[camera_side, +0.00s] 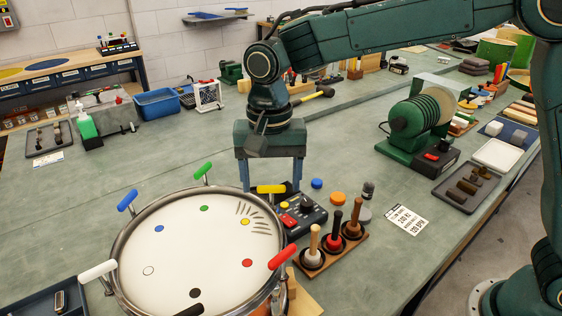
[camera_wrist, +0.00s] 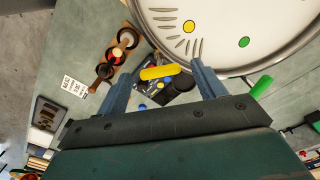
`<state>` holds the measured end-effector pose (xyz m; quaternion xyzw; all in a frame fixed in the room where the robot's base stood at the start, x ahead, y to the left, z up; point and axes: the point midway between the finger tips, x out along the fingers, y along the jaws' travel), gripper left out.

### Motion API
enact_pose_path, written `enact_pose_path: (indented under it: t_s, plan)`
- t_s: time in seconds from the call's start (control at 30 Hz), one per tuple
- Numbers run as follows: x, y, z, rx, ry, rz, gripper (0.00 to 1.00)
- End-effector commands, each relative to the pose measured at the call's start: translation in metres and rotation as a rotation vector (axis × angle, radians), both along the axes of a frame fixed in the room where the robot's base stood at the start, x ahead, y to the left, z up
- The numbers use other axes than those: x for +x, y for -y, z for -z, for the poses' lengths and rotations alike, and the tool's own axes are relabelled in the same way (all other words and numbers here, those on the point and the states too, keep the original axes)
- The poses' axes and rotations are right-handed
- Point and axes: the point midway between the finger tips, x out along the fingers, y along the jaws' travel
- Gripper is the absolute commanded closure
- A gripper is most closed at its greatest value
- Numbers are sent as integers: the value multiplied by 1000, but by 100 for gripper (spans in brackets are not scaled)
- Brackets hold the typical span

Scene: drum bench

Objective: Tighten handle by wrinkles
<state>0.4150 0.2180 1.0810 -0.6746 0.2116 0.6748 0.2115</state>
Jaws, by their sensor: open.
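A drum with a pale head (camera_side: 175,255) sits at the front left of the bench. Coloured handles stand around its rim: yellow (camera_side: 270,189), green (camera_side: 202,171), blue (camera_side: 128,200), white (camera_side: 98,271) and red (camera_side: 283,256). Dark wrinkles (camera_side: 249,212) fan out by the yellow dot (camera_side: 245,222), next to the yellow handle. They also show in the wrist view (camera_wrist: 183,43). My gripper (camera_side: 270,187) is open and empty, pointing down at the yellow handle. In the wrist view the yellow handle (camera_wrist: 160,72) appears between the two spread fingers, apart from both.
A black control box (camera_side: 300,216) stands just behind the yellow handle's side of the drum. A wooden rack with upright mallets (camera_side: 334,243) is to its right. A green coiled machine (camera_side: 412,125) stands farther right.

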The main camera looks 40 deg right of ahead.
Motion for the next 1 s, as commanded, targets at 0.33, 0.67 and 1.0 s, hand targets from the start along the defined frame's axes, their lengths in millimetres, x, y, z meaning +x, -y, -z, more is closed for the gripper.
enact_pose_path:
  t_s: [0.33,0.67,1.0]
  plan:
    - [1,0,-58,2,5,0,31]
    - [1,0,-103,1,3,1,31]
    - [0,0,-117,0,1,1,31]
